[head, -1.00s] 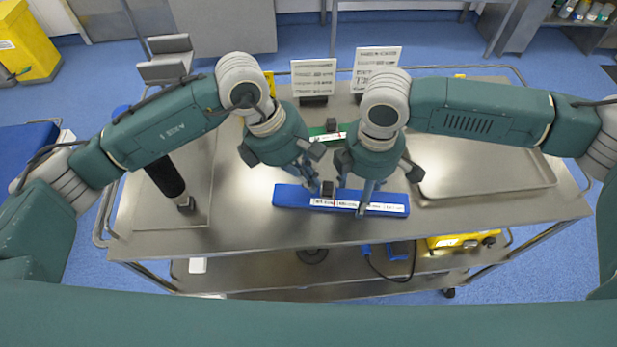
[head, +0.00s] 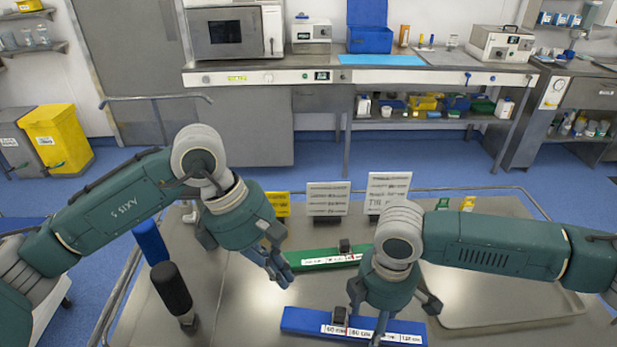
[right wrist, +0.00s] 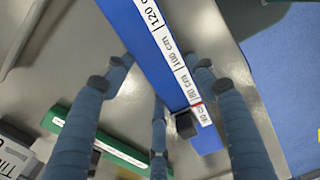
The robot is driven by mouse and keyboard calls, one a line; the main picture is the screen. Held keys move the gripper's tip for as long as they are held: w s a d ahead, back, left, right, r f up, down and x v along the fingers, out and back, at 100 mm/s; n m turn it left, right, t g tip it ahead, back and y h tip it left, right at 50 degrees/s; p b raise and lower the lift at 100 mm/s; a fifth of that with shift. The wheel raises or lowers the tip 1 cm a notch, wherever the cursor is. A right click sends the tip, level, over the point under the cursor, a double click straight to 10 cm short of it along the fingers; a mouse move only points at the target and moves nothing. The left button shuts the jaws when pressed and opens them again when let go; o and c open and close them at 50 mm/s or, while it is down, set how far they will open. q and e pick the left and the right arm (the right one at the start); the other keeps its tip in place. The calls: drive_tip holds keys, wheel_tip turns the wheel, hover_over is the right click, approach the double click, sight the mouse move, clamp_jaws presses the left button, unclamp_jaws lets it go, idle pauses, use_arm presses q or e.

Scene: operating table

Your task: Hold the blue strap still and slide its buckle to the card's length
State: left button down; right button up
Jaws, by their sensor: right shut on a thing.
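The blue strap (head: 300,320) lies across the front of the steel table, with a white scale along it. Its black buckle (head: 339,316) sits left of the strap's middle; in the right wrist view the buckle (right wrist: 186,124) is beside a red mark near the scale's low end. My right gripper (head: 370,315) is shut on the blue strap, right of the buckle, its fingers on both sides of the strap (right wrist: 140,40). My left gripper (head: 277,270) hangs above and behind the strap, clear of the buckle; its finger gap is unclear. Two printed white cards (head: 327,199) (head: 388,188) stand behind.
A green strap (head: 310,262) with its own black buckle (head: 345,246) lies behind the blue one. A black cylinder (head: 172,290) and a blue one (head: 150,242) stand at left. A shallow tray (head: 500,322) lies at right. A small yellow card (head: 278,204) stands at the back.

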drive_tip(key=o, duration=1.5)
drive_tip(key=shift+o, duration=0.2)
